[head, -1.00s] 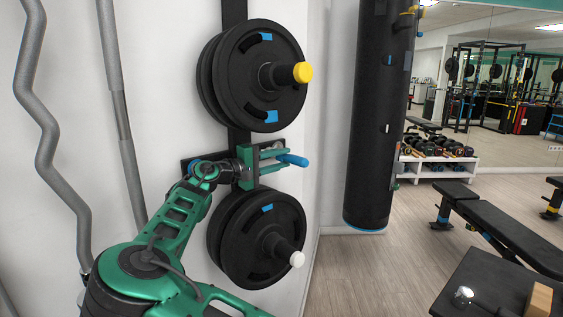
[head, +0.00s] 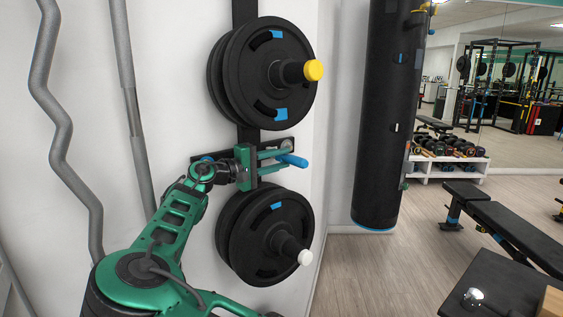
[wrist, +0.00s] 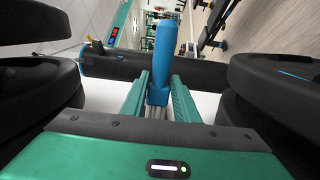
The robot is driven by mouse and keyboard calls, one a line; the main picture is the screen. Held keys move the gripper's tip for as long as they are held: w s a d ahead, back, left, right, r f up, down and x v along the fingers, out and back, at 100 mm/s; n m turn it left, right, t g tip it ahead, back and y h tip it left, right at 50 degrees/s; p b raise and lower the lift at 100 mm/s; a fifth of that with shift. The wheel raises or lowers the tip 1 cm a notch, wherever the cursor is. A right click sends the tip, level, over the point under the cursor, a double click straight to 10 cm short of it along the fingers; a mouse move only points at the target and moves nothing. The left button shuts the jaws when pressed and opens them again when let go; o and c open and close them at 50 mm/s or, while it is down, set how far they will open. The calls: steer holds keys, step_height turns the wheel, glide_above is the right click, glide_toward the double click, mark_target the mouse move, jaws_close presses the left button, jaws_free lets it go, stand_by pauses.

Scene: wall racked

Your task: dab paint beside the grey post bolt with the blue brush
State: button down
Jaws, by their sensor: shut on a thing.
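My gripper (head: 288,151) is between the upper and lower weight plates by the wall, shut on the blue brush (head: 294,160). In the wrist view the brush's blue handle (wrist: 166,48) points away from my gripper (wrist: 160,78), and a pale metal part shows between the green fingers. The bristles cannot be made out. I cannot pick out the grey post bolt or any paint in either view; my gripper and the plates cover part of the rack there.
Black plates with a yellow-capped peg (head: 313,70) sit above my gripper, and plates with a white-capped peg (head: 304,257) below. Grey bars (head: 62,130) stand on the left. A black punching bag (head: 385,120) hangs to the right. Open floor (head: 350,275) lies beneath it.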

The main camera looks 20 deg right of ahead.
mark_target(298, 164)
steer(key=shift+s+a, duration=0.35)
steer(key=shift+a, duration=0.25)
steer(key=shift+v, duration=0.8)
steer(key=shift+w+f, duration=0.1)
steer(key=shift+s+d, duration=0.15)
steer(key=shift+s, duration=0.8)
steer(key=shift+s+d, duration=0.4)
steer(key=shift+s, duration=0.4)
steer(key=shift+s+d, duration=0.45)
steer(key=shift+s, duration=0.3)
steer(key=shift+s+d, duration=0.4)
steer(key=shift+s, duration=0.4)
steer(key=shift+w, duration=0.1)
